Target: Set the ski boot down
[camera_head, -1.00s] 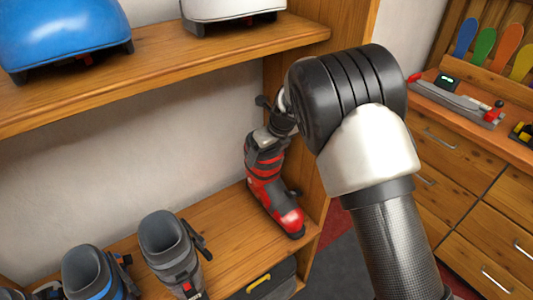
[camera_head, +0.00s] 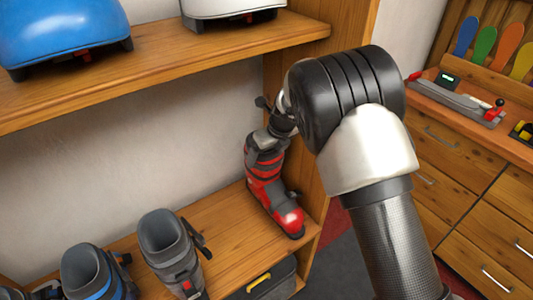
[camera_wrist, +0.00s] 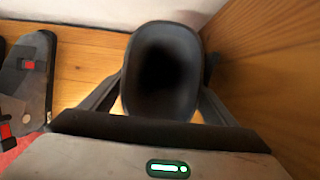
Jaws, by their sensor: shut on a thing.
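The red and grey ski boot (camera_head: 268,185) stands upright at the right end of the lower wooden shelf (camera_head: 215,240), beside the side panel. Its sole appears to be on or very close to the board; I cannot tell which. My gripper (camera_head: 272,120) is at the top of the boot and shut on it, partly hidden behind my arm. In the wrist view the dark opening of the boot (camera_wrist: 160,70) lies between the two fingers of my gripper (camera_wrist: 160,95), with the shelf board (camera_wrist: 85,70) below.
A grey boot (camera_head: 172,250) and a blue boot (camera_head: 95,275) stand to the left on the same shelf. The side panel (camera_head: 310,130) is close on the right.

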